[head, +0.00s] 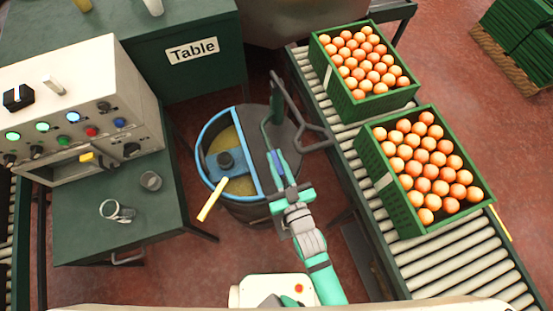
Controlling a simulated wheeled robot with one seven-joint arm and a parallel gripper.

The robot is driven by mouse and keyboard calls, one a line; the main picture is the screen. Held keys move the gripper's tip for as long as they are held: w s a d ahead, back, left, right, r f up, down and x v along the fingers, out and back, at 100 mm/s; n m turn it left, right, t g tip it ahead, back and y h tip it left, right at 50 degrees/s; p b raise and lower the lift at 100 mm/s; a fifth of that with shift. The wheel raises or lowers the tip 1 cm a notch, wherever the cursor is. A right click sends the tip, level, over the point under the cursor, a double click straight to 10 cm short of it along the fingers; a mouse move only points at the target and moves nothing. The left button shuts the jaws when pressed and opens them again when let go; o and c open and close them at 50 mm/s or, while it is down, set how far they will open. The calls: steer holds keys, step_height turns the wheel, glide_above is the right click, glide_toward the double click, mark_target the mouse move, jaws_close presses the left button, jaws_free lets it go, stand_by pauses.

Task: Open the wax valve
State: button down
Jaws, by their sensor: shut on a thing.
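The wax drum (203,145) is a round tank with a blue rim, standing on the floor between the table and the conveyor. Its left half is open and shows yellowish wax; its right half looks dark and covered. A blue block with a black knob (226,160) and a yellow lever (212,199) sits at its left front. A dark green upright handle (267,132) stands at its right side and seems to be the valve handle. My gripper (277,163) reaches over the drum's right half and is shut on this handle. The exact contact is too small to see.
A bent dark bar (317,137) rises right of my gripper. Two green crates of oranges (391,205) (334,82) stand on the roller conveyor (425,262). A control box (75,90) and metal cups (115,211) are on the left green table (90,240).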

steer(key=shift+d+f, duration=0.1)
steer(key=c, duration=1.7)
jaws_free()
steer(key=shift+s, duration=0.1)
steer(key=v, duration=1)
steer(key=shift+s+d, duration=0.15)
steer(key=shift+s, duration=0.15)
steer(key=shift+s, duration=0.2)
steer(key=shift+s+a+r+m+g+h, duration=0.35)
steer(key=shift+s+a+m+h, duration=0.5)
steer(key=shift+s, duration=1.05)
steer(key=shift+s+a+r+m+g+h, duration=0.2)
steer(key=shift+s+a+r+m+h, duration=0.3)
steer(key=shift+s+h, duration=1)
steer(key=shift+s+a+r+m+g+h, duration=0.25)
steer(key=shift+s+a+r+m+h, duration=0.45)
steer(key=shift+s, duration=1.6)
